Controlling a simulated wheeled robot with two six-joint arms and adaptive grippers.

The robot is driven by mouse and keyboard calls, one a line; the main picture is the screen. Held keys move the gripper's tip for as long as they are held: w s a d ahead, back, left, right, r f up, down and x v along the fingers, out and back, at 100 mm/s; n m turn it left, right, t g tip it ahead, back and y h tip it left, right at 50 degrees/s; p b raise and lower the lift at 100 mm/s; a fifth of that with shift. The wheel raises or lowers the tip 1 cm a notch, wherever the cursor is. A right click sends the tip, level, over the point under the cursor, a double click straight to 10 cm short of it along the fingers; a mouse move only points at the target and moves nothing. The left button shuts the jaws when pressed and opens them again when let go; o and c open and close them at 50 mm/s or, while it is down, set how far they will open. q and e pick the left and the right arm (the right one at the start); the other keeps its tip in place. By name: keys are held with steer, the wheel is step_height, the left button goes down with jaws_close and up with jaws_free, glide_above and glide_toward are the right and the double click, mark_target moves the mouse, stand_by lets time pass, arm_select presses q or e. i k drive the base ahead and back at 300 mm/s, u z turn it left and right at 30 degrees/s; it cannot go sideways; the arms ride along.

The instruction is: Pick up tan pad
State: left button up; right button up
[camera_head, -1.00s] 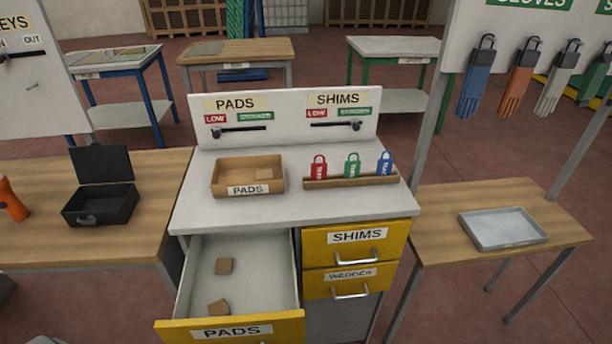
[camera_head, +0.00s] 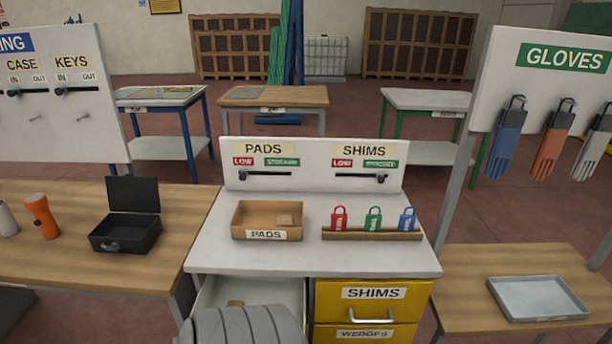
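The PADS drawer (camera_head: 290,291) below is pulled open. Neither of my gripper's fingertips shows, so I cannot see whether either one is open or shut.
A rack (camera_head: 372,235) with red, green and blue tags stands right of the tray. The closed yellow SHIMS drawer (camera_head: 373,300) is beside the open drawer. A black case (camera_head: 125,233) and orange flashlight (camera_head: 42,216) are on the left table; a grey tray (camera_head: 540,298) is on the right one.

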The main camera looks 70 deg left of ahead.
mark_target(281, 221)
steer(key=i, duration=1.15)
steer(key=u, duration=2.3)
